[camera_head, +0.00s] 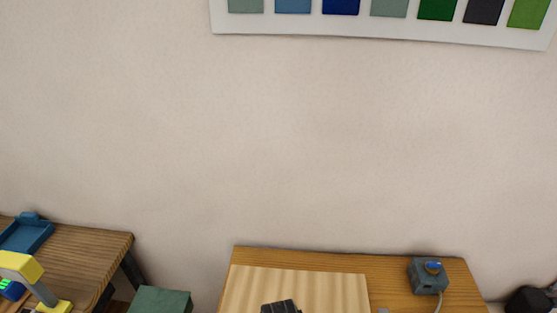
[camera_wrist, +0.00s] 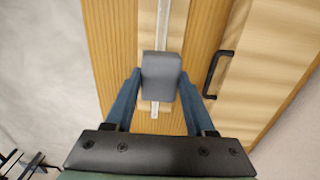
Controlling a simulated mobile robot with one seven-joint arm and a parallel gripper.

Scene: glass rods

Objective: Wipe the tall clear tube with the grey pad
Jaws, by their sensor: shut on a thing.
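In the wrist view, my gripper (camera_wrist: 160,82) has blue fingers on either side of the grey pad (camera_wrist: 161,72) and is shut on it. The clear tube (camera_wrist: 163,24) is a thin pale strip that runs behind the pad. It shows above the pad and a short end shows below it, between the fingers. The pad hides the stretch between. I cannot tell whether the pad touches the tube. In the head view, neither the tube nor the pad can be made out.
A black handle (camera_wrist: 216,74) stands close right of my fingers. In the head view, a light wooden board (camera_head: 330,288) lies on the table (camera_head: 400,264). A grey box with a blue button (camera_head: 428,276) stands at its right. Another table (camera_head: 90,245) is at left.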

